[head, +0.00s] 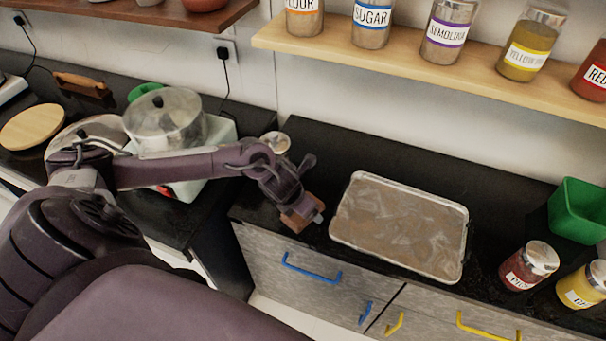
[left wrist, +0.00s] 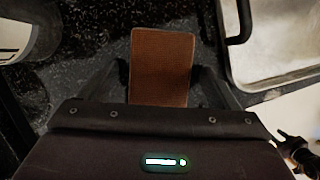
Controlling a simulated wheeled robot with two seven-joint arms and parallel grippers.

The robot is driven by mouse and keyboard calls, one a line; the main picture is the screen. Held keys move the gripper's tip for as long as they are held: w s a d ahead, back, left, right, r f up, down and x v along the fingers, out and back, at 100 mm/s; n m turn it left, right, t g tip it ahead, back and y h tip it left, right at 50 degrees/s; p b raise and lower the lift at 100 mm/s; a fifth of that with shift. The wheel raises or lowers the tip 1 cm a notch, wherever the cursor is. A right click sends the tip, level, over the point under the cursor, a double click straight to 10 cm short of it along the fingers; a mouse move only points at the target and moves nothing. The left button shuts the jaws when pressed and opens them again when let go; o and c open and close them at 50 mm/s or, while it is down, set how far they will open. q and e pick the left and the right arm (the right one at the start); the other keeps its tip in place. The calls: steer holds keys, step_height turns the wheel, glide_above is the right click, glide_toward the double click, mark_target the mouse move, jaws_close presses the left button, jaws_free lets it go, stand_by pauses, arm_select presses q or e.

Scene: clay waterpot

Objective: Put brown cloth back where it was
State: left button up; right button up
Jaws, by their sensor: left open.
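The brown cloth (head: 300,214) is a small folded rectangle on the dark counter, left of a tray and near the front edge. In the left wrist view the cloth (left wrist: 163,62) lies ahead of my open left gripper, centred between its fingers. My left gripper (head: 292,198) is just over the cloth in the head view and hides part of it. The fingers are apart, one to each side of the cloth. I cannot tell how high they are above the counter. My right gripper does not show clearly in either view.
A metal baking tray (head: 340,228) lies close to the right of the cloth. A small silver-lidded jar (head: 275,142) stands behind my arm. A clear-lidded pot (head: 165,122) is at the left. A green bin (head: 577,210) and jars stand far right.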

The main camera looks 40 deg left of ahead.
arm_select(q)
steer(key=v, duration=1.2)
stand_by(0.4)
